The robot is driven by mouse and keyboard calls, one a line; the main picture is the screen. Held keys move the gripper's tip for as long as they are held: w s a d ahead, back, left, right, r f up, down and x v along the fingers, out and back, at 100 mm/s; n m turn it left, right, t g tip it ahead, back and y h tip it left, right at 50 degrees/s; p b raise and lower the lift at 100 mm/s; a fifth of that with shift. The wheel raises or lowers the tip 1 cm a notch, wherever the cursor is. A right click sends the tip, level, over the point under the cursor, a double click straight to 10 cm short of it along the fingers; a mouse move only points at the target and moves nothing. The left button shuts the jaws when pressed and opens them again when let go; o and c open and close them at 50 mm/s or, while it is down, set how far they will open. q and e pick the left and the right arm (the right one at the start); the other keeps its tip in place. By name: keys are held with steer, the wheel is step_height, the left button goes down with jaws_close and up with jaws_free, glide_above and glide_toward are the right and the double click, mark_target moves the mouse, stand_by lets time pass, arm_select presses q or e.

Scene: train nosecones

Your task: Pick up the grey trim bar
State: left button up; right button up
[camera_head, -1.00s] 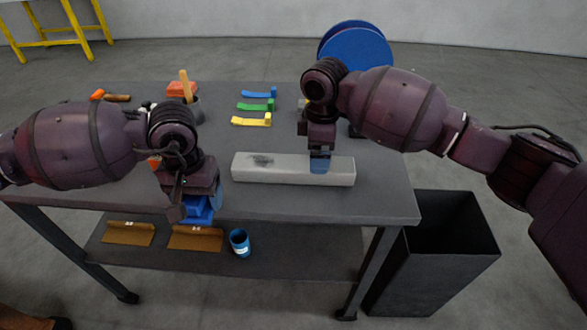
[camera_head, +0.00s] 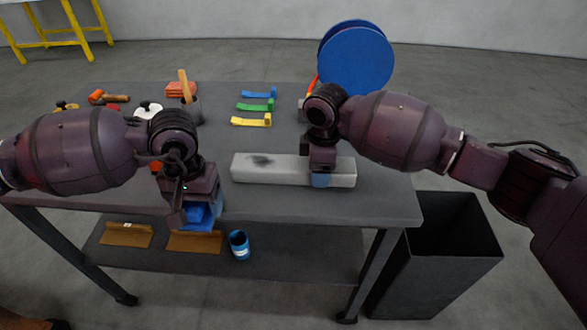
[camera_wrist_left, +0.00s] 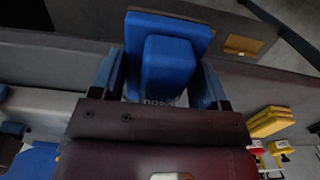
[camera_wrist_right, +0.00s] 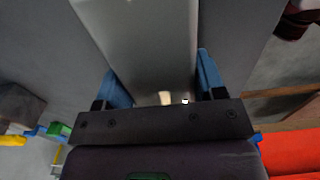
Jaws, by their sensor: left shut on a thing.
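The grey trim bar (camera_head: 265,168) lies lengthwise on the table near its front edge, with a dark smudge on top. My right gripper (camera_head: 321,178) is lowered over the bar's right part. In the right wrist view the bar (camera_wrist_right: 145,40) runs between its two blue fingers (camera_wrist_right: 163,85), which stand open astride it. A firm hold does not show. My left gripper (camera_head: 200,212) is shut on a blue block (camera_head: 203,215) in front of the table's front edge. The block (camera_wrist_left: 168,62) also shows between the fingers in the left wrist view.
Blue, green and yellow (camera_head: 250,121) pieces lie behind the bar. A blue disc (camera_head: 356,58) is at the back. A black bin (camera_head: 450,270) is right of the table. The lower shelf holds a blue cup (camera_head: 239,244).

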steer(key=c, duration=0.4)
steer(key=shift+c, duration=0.2)
steer(key=shift+r, duration=0.1)
arm_select(q)
steer(key=shift+t, duration=0.3)
step_height(320, 180, up, 5)
steer(key=p, duration=0.3)
steer(key=shift+w+r, duration=0.1)
arm_select(e)
step_height(320, 180, up, 19)
arm_select(q)
step_height(320, 180, down, 4)
steer(key=shift+r+b, duration=0.25)
steer(key=shift+b, duration=0.8)
arm_select(e)
step_height(320, 180, down, 16)
steer(key=shift+f, duration=0.1)
arm_select(q)
steer(key=shift+f+b, duration=0.8)
steer(key=shift+f, duration=0.7)
arm_select(e)
steer(key=shift+f, duration=1.4)
